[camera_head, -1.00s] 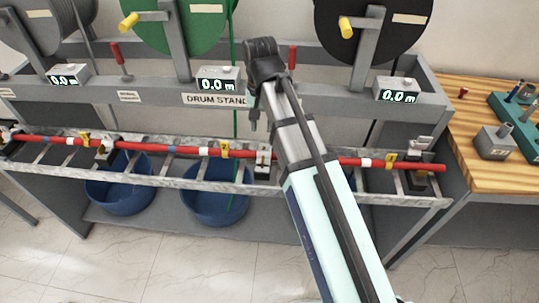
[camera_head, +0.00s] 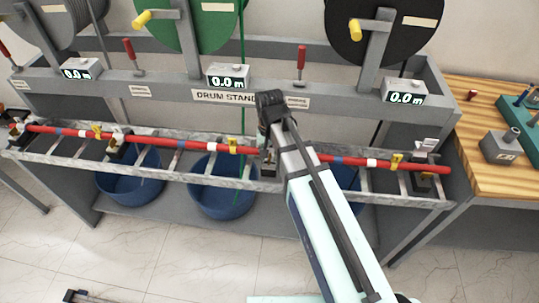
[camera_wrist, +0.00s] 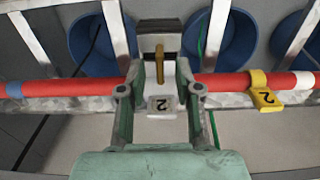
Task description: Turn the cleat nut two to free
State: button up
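Cleat two shows in the wrist view as a pale block (camera_wrist: 160,45) with a dark upper part, a brass-coloured upright piece (camera_wrist: 159,66) and a grey tag (camera_wrist: 162,104) marked 2. I cannot clearly make out the nut's shape. My gripper (camera_wrist: 159,75) is open, with one finger on each side of the brass-coloured piece and visible gaps between. In the head view my gripper (camera_head: 268,147) is low over the rack at this cleat, largely hidden by my arm. The red cable (camera_head: 190,143) runs through the cleat; it also crosses the wrist view (camera_wrist: 240,82).
The grey ladder rack (camera_head: 235,183) carries the cable, with other cleats (camera_head: 118,145) along it. A yellow 2 marker (camera_wrist: 262,92) sits on the cable right of my gripper. Blue bins (camera_head: 222,190) stand below. The drum stand (camera_head: 180,92) rises behind; a wooden bench (camera_head: 480,150) is right.

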jog(key=shift+f, duration=0.8)
grip_shut()
